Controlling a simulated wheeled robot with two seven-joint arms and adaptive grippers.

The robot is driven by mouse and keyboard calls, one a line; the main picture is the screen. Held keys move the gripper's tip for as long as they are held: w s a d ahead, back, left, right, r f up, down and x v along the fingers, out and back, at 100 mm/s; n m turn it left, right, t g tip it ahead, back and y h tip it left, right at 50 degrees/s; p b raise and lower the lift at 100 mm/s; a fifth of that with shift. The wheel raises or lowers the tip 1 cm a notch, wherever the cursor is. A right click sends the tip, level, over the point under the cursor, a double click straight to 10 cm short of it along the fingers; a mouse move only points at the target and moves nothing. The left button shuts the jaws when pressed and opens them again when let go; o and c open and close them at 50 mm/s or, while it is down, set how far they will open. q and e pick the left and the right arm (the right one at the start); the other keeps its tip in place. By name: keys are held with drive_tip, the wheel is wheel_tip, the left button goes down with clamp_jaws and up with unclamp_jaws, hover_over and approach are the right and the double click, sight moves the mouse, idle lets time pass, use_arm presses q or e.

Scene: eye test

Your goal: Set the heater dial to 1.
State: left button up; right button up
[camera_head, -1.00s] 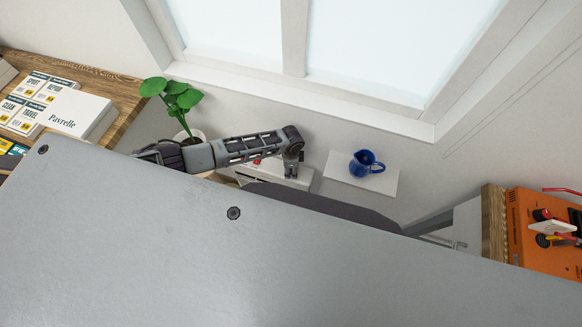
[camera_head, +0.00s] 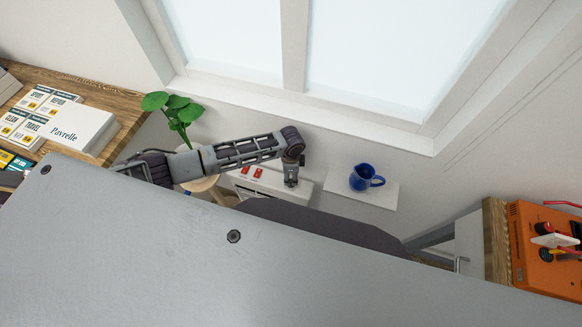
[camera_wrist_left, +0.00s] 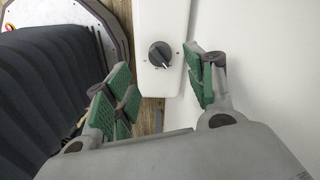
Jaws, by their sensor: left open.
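The white heater (camera_head: 270,185) stands below the window in the head view, with two red switches on its top. Its dial (camera_wrist_left: 160,54) shows in the left wrist view as a dark round knob on the white panel, with a pale pointer mark slanting toward the lower right. I cannot read any numbers around it. My left gripper (camera_head: 291,181) is at the heater's right end in the head view. In the left wrist view my left gripper (camera_wrist_left: 158,70) is open and empty, with green pads on either side of the dial, apart from it. My right gripper is not in view.
A blue jug (camera_head: 363,178) stands on a white shelf (camera_head: 385,195) right of the heater. A potted plant (camera_head: 178,115) stands behind my left arm. A wooden desk with boxes (camera_head: 80,127) is at the left, and an orange device (camera_head: 540,250) at the right.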

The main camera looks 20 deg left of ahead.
sight(291, 181)
use_arm(q)
drive_tip(key=shift+r, duration=2.5)
drive_tip(key=shift+d, duration=0.1)
